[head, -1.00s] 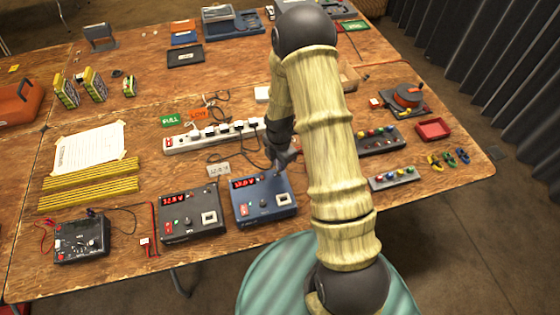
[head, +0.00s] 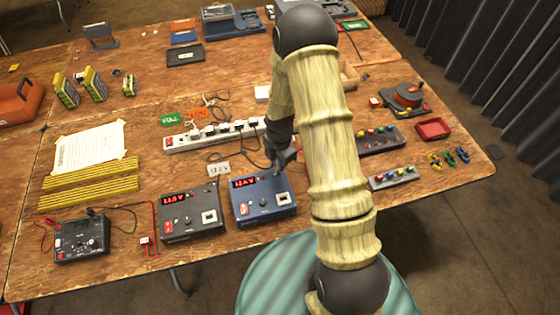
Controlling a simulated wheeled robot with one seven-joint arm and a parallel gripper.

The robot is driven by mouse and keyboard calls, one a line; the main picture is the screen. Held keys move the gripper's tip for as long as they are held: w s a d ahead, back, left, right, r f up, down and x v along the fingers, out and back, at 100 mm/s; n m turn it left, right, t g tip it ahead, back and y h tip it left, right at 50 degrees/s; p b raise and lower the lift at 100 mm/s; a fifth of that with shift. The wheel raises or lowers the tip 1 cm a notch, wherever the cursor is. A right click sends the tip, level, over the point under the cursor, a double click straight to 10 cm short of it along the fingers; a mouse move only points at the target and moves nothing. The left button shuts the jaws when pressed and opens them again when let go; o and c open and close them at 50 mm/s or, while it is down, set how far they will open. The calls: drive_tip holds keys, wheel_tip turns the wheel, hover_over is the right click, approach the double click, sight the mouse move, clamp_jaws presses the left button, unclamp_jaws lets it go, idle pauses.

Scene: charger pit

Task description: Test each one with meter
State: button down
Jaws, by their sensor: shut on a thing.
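A dark multimeter (head: 82,240) with a dial and red and black leads lies at the front left of the table. A grey charger box (head: 190,220) and a blue charger box (head: 256,213) stand side by side to its right, each with a lit red display. My gripper (head: 279,170) is at the back right edge of the blue box, pointing down. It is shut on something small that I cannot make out. My arm hides part of the table to the right.
A white power strip (head: 212,137) with plugs and cables lies behind the boxes. Yellow strips (head: 90,184) and a paper sheet (head: 90,149) lie at left. Yellow-black packs (head: 94,84) stand farther back. A red tray (head: 433,129) and a button strip (head: 394,178) are at right.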

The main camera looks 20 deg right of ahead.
drive_tip(key=shift+f+b, duration=0.35)
drive_tip(key=shift+f, duration=0.45)
idle(1.3)
drive_tip(key=c, duration=1.3)
unclamp_jaws()
drive_tip(key=shift+o, duration=0.3)
drive_tip(key=shift+o, duration=1.1)
drive_tip(key=shift+r+p, duration=3)
drive_tip(key=shift+r, duration=0.8)
